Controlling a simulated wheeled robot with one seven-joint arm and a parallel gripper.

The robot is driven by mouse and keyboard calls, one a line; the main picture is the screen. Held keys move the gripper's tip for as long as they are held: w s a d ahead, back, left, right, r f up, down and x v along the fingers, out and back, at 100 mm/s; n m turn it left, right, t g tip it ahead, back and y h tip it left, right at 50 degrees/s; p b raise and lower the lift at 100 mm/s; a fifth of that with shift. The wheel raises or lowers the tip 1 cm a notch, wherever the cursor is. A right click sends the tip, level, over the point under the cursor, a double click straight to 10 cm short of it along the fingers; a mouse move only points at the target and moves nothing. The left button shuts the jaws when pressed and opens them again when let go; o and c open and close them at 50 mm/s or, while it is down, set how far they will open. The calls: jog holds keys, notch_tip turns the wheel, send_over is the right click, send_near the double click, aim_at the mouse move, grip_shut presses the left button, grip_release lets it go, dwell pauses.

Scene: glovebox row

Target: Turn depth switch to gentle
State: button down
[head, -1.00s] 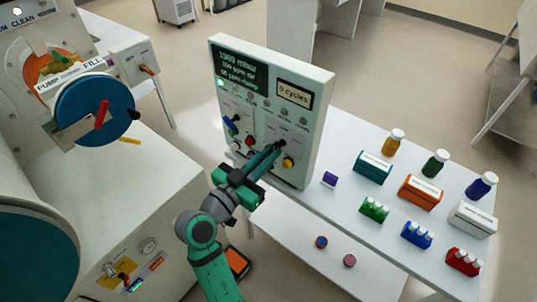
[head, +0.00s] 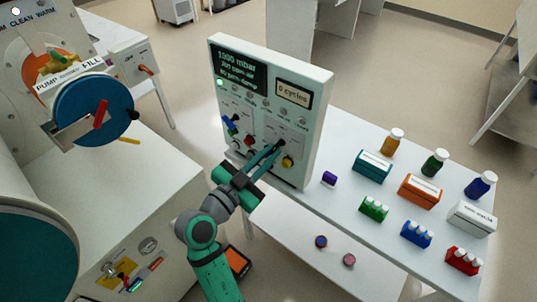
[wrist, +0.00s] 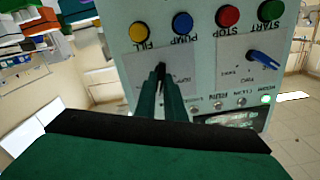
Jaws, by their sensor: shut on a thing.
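The control panel (head: 318,105) stands upright on the white table. A small black switch (wrist: 161,66) on one of its plates sits between my fingertips in the wrist view; its label is too small to read. My gripper (head: 275,150) reaches up to the panel face and is shut on this switch. The fingers hide much of it, and I cannot tell which way it points. A second switch with a blue handle (head: 228,123) is on the panel's left plate; it also shows in the wrist view (wrist: 263,57).
Yellow (wrist: 139,32), blue (wrist: 183,22), red (wrist: 228,16) and green (wrist: 269,10) buttons sit near the switches. Bottles and boxes stand on the table (head: 340,133) to the right. A blue round door (head: 85,112) is at left.

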jog(key=c, duration=1.8)
grip_release()
jog(key=shift+c, duration=0.2)
jog(key=shift+s+a, duration=0.4)
jog(key=v, duration=0.9)
jog(key=shift+s, duration=0.3)
